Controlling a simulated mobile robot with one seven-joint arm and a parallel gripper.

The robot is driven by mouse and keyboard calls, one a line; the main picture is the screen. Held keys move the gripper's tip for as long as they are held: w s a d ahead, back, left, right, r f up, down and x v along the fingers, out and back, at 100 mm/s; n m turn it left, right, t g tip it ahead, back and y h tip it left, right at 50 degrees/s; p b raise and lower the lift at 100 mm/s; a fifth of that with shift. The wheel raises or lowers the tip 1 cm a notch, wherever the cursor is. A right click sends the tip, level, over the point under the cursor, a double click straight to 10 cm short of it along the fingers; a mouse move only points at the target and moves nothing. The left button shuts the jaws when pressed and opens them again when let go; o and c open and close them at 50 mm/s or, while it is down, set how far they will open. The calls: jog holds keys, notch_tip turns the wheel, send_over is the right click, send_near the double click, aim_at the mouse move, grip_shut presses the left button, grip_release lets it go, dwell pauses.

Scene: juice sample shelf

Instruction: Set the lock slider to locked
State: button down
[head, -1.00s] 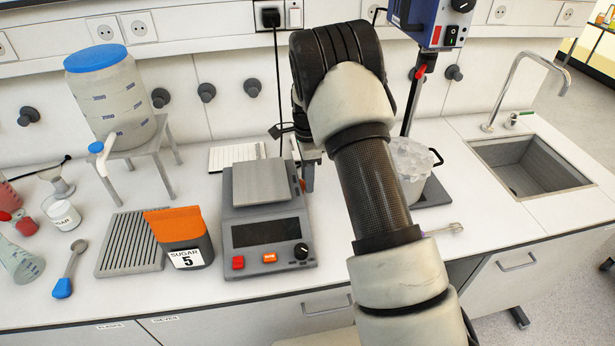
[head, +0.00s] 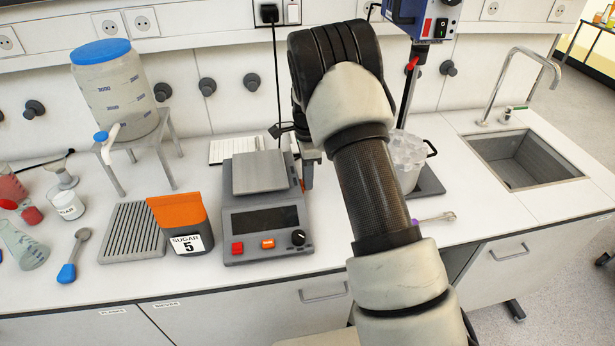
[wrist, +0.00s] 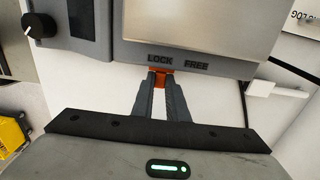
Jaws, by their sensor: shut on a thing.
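The grey balance (head: 265,218) stands on the bench, its metal pan (head: 260,171) on top. In the wrist view, its side (wrist: 225,62) carries the printed words LOCK and FREE. The orange lock slider (wrist: 161,71) sits beneath the word LOCK, to the left of FREE. My gripper (wrist: 161,82) is shut on the slider, with its fingertips hiding part of it. In the head view my gripper (head: 306,172) is at the right side of the balance, largely hidden by my arm.
An orange-topped sugar container (head: 180,222) and a ridged grey rack (head: 132,232) stand left of the balance. The bench front edge is close.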

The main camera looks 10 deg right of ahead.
jog(key=shift+s, duration=0.3)
jog(key=c, duration=1.7)
grip_release()
jog(key=shift+w+r, duration=0.15)
jog(key=shift+r, duration=0.4)
notch_tip(320, 180, up, 16)
jog(key=shift+r, duration=0.15)
jog(key=shift+r, duration=0.1)
